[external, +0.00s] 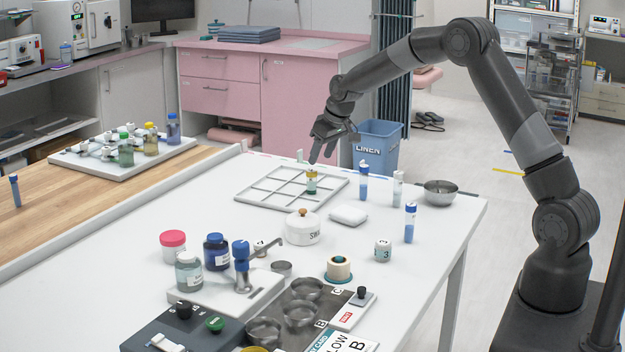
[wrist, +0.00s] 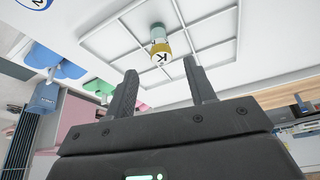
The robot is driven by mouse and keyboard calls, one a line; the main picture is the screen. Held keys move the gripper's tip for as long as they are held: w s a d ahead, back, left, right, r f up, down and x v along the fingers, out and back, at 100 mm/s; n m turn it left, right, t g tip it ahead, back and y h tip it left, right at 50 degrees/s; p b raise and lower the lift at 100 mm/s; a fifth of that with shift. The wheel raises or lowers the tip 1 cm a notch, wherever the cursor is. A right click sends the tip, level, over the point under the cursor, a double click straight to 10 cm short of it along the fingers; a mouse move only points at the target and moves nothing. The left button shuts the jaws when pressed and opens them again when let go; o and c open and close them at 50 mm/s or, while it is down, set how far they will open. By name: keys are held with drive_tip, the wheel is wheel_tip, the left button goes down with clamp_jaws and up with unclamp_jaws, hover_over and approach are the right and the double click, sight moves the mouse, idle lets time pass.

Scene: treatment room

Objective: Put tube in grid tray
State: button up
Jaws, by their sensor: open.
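The white grid tray (external: 258,200) lies on the white table, divided into square compartments. My gripper (external: 326,152) is open and empty, just above the tray and close over the tube. In the wrist view the tube is beyond the fingertips of my gripper (wrist: 163,82), in line with the gap; the fingers appear apart from it.
Blue-capped tubes (external: 364,182) (external: 411,224) stand right of the tray, with a pale tube (external: 397,190) and a metal bowl (external: 440,193). A lidded white pot (external: 302,229) and white pad (external: 348,215) lie in front. Jars and instruments crowd the near table.

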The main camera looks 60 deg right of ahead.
drive_tip(key=s+a+r+n, duration=0.1)
drive_tip(key=s+a+r, duration=1.4)
drive_tip(key=s+r, duration=0.3)
drive_tip(key=s+a+f, duration=0.1)
drive_tip(key=s+a, duration=0.3)
drive_tip(key=s, duration=0.9)
drive_tip(key=s+a+n+t, duration=0.1)
drive_tip(key=s+a, duration=0.3)
drive_tip(key=s, duration=0.9)
drive_tip(key=shift+a+f+y, duration=0.15)
drive_tip(key=shift+f+y, duration=0.25)
